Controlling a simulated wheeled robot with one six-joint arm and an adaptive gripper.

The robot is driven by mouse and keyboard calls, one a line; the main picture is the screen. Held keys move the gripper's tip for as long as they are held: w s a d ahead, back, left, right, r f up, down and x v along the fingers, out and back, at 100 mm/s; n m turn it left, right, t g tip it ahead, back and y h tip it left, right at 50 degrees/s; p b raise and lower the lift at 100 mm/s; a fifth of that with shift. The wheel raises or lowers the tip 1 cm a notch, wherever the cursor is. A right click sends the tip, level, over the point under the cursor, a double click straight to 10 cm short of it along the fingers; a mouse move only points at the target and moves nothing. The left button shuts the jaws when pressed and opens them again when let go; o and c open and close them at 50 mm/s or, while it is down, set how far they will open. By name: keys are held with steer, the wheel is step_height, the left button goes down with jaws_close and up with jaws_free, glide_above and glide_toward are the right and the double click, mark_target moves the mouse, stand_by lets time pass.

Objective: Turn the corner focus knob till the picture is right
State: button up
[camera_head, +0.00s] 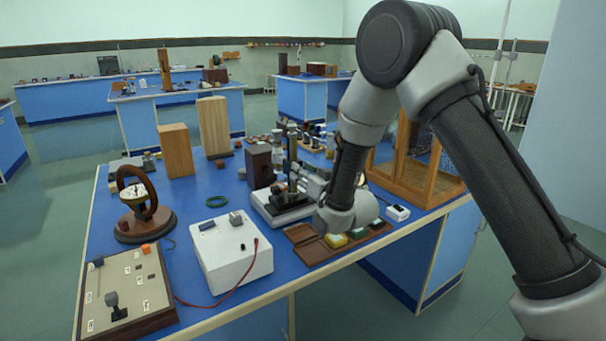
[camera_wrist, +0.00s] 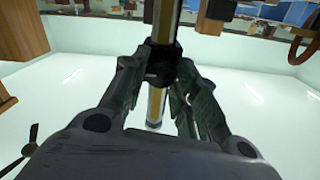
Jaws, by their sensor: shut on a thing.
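My gripper (camera_wrist: 160,88) shows in the wrist view, its two fingers shut around a dark knob (camera_wrist: 160,70). The knob sits on an upright tube (camera_wrist: 157,103) with black and brass-yellow stripes, which runs up and down between the fingers. The exact shape of the knob is partly hidden by the fingers. In the head view a dark upright instrument (camera_head: 291,170) stands on a light grey base just left of my wrist. My fingers are hidden there behind the wrist. I cannot see any picture or screen image in either view.
A white box (camera_head: 231,260) with a red lead and a wooden-edged panel (camera_head: 127,290) lie at the front left. A brown tray (camera_head: 315,250) with coloured blocks lies below my wrist.

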steer(key=shift+m, duration=0.5)
steer(key=o, duration=1)
steer(key=v, duration=1.2)
steer(key=shift+w+d, duration=0.1)
steer(key=shift+d, duration=0.05)
